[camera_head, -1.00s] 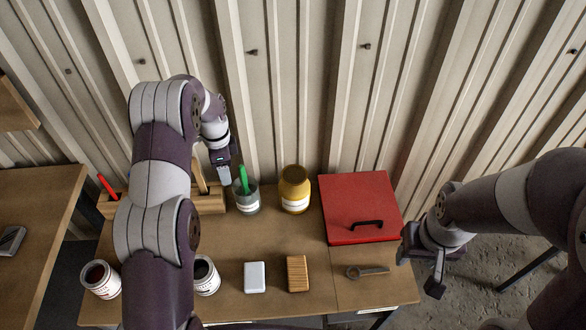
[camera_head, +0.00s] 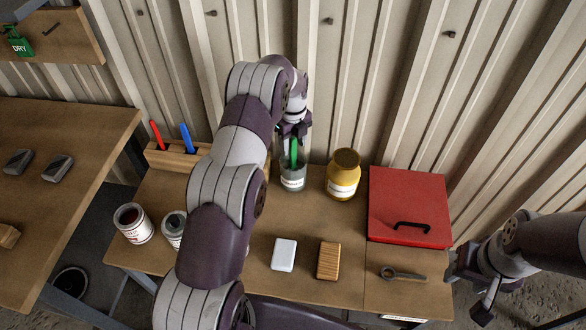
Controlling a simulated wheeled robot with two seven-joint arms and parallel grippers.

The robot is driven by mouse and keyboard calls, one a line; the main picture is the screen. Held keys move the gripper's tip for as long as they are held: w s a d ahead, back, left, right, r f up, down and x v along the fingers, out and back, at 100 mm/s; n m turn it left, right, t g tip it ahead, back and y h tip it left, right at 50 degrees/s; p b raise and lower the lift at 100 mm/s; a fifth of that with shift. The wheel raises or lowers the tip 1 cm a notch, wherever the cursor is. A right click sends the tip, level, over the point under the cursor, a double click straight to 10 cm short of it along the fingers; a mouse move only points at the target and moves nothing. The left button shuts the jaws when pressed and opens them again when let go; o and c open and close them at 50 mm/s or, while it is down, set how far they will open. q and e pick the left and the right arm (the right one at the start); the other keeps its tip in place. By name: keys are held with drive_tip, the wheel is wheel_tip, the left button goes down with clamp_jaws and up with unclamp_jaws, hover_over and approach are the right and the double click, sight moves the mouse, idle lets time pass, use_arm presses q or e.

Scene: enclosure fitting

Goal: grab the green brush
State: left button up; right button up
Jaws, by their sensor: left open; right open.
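The green brush (camera_head: 294,153) stands upright in a clear jar with a white label (camera_head: 293,182) at the back of the table. My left gripper (camera_head: 292,136) is over the jar, at the top of the green handle, pointing down. It is open, and I cannot tell whether the handle is between its fingers. My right gripper (camera_head: 478,290) is open and empty off the table's right end, away from the brush.
A wooden holder (camera_head: 170,154) with a red and a blue handle stands left of the jar. A yellow jar (camera_head: 343,174) stands close on the right, then a red box (camera_head: 408,206).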

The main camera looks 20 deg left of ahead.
sight(293, 161)
use_arm(q)
drive_tip(key=shift+w+f, duration=0.1)
drive_tip(key=shift+f, duration=1.05)
clamp_jaws()
drive_tip(key=shift+r, duration=0.1)
